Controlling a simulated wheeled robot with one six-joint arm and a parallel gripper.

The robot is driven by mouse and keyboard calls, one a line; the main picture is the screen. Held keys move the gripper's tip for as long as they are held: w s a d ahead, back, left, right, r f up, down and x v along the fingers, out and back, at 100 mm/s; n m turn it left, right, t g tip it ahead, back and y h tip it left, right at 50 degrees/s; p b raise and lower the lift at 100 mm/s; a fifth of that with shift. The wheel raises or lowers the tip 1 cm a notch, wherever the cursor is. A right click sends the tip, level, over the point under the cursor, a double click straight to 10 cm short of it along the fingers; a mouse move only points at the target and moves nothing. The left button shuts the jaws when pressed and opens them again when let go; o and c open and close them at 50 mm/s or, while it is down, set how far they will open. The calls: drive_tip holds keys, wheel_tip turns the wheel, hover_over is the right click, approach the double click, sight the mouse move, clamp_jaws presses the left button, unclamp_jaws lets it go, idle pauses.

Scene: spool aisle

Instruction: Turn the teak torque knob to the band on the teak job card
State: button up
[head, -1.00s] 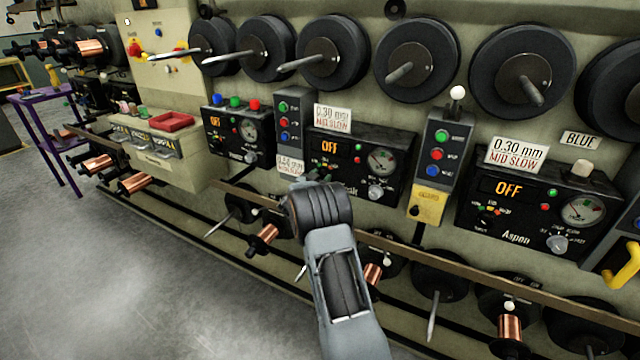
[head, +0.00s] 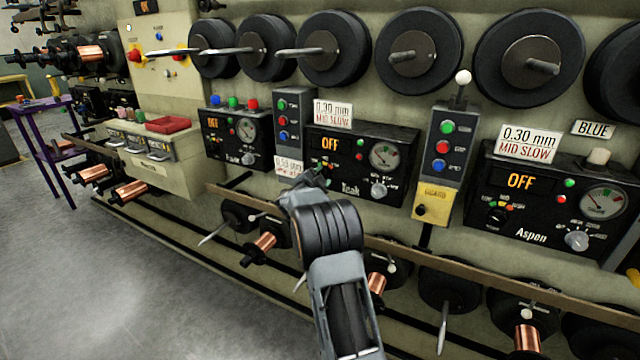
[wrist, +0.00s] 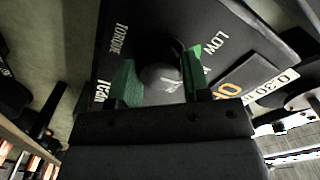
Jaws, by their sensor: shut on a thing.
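The Teak box (head: 400,150) is a black panel with an orange OFF display, a dial and a grey knob (head: 378,189) at its lower right. The teak job card (head: 332,113) on its top edge reads 0.30 mm, MID SLOW. My gripper (head: 318,177) is at the box's lower left and hides the torque knob in the head view. In the wrist view the torque knob (wrist: 160,78) has a rounded grey face, beside the words TORQUE and LOW. The green pads of my gripper (wrist: 162,76) are shut on it from both sides. Its pointer and the bands are unclear.
The Aspen box (head: 545,205) with its own card stands to the right. A switch box (head: 447,140) with a lever and a yellow part is between them. Another box (head: 235,138) is to the left. A rail (head: 440,262) and spools run below. Grey floor is open at left.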

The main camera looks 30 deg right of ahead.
drive_tip(key=shift+m, duration=0.4)
drive_tip(key=o, duration=0.9)
drive_tip(key=shift+s, duration=0.1)
drive_tip(key=v, duration=1.3)
drive_tip(key=shift+s+a+p, duration=0.2)
drive_tip(key=shift+a+p, duration=0.1)
drive_tip(key=shift+p, duration=0.1)
